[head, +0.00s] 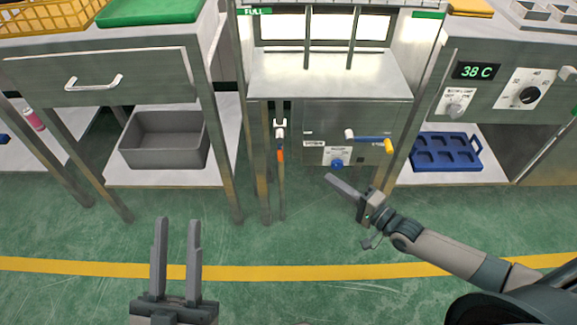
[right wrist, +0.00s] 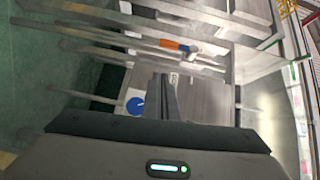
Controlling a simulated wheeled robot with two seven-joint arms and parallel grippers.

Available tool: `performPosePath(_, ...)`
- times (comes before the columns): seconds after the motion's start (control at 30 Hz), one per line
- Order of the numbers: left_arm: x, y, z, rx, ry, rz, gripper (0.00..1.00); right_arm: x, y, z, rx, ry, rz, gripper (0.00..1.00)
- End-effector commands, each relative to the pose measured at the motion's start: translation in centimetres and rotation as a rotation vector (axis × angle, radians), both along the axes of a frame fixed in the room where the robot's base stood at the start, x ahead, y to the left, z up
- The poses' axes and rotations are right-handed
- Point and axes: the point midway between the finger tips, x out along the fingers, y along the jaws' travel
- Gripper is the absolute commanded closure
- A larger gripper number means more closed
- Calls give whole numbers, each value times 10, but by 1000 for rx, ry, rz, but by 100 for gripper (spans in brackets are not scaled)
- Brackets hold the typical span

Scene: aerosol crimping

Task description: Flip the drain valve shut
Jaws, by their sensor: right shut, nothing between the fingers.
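On the front of the steel cabinet in the head view, a lever with a white end and a yellow grip (head: 372,140) lies roughly level. To its left, a thin upright rod carries a white fitting and an orange part (head: 281,155); an orange and white part also shows in the right wrist view (right wrist: 178,46). I cannot read which one is the drain valve. My right gripper (head: 335,182) is shut and empty, just below the blue knob (head: 336,164) in the picture and apart from both levers. My left gripper (head: 177,222) is open and empty over the floor.
A grey bin (head: 165,140) stands on the left shelf and a blue tray (head: 445,152) on the right one. Table legs flank the cabinet. A panel with a 38 C display (head: 477,71) is at the right. The green floor in front is clear.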

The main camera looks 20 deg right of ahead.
Motion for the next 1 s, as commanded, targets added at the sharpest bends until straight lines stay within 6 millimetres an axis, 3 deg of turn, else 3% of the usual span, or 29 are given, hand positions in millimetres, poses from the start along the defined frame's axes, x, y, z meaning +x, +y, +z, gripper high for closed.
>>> performPosePath(0.23,-17,6,20,-39,-77,1,67,2,-3,8,88,5,11,100)
performPosePath(0.67,-17,7,22,-40,-81,1,67,4,-2,8,88,5,11,100)
performPosePath(1.0,-16,12,29,-53,-136,11,67,31,13,8,90,3,11,100)
